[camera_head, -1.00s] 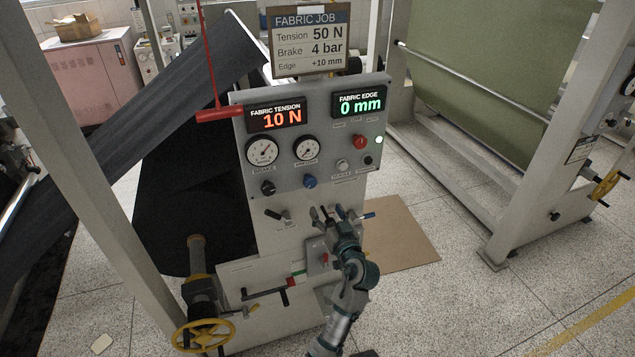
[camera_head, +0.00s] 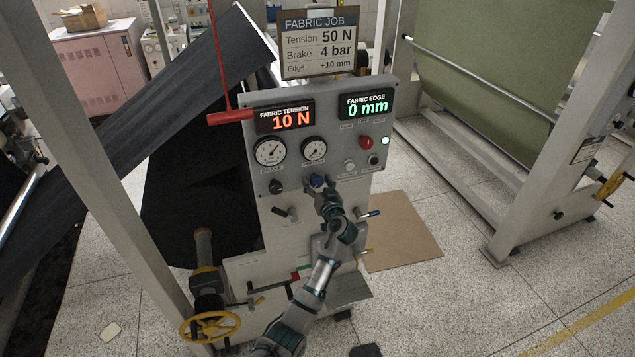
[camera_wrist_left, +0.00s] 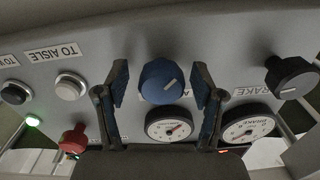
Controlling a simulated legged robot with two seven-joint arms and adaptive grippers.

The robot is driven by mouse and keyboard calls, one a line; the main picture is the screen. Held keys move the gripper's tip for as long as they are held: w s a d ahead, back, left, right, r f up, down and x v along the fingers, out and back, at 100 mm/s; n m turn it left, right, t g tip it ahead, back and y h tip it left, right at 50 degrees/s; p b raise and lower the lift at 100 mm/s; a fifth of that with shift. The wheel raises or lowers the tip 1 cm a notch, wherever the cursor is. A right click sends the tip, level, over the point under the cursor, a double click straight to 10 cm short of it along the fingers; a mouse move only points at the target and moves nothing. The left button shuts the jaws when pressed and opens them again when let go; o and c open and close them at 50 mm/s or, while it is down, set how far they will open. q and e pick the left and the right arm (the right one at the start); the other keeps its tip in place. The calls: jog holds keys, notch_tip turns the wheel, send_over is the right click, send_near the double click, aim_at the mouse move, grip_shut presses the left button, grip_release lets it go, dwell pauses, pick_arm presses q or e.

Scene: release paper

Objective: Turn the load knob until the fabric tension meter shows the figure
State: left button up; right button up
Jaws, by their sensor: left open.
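The blue knob (camera_head: 317,181) is on the grey panel under the right-hand gauge. In the left wrist view the blue knob (camera_wrist_left: 161,82) sits between the two fingers of my left gripper (camera_wrist_left: 158,90), which is open with a gap on both sides. In the head view my left gripper (camera_head: 319,188) is at the knob and partly covers it. The knob's label is hidden, so I cannot read whether it says load. The fabric tension meter (camera_head: 286,117) reads 10 N. The job card (camera_head: 319,43) lists tension 50 N.
A black knob (camera_head: 276,187) is left of the blue one, with a BRAKE label by it in the wrist view. A red bar (camera_head: 230,117) hangs left of the tension meter.

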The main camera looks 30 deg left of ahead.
pick_arm(q)
jog(key=c, duration=1.1)
jog(key=shift+c, duration=0.2)
pick_arm(e)
jog(key=shift+s+a, duration=0.1)
jog(key=shift+a, duration=0.3)
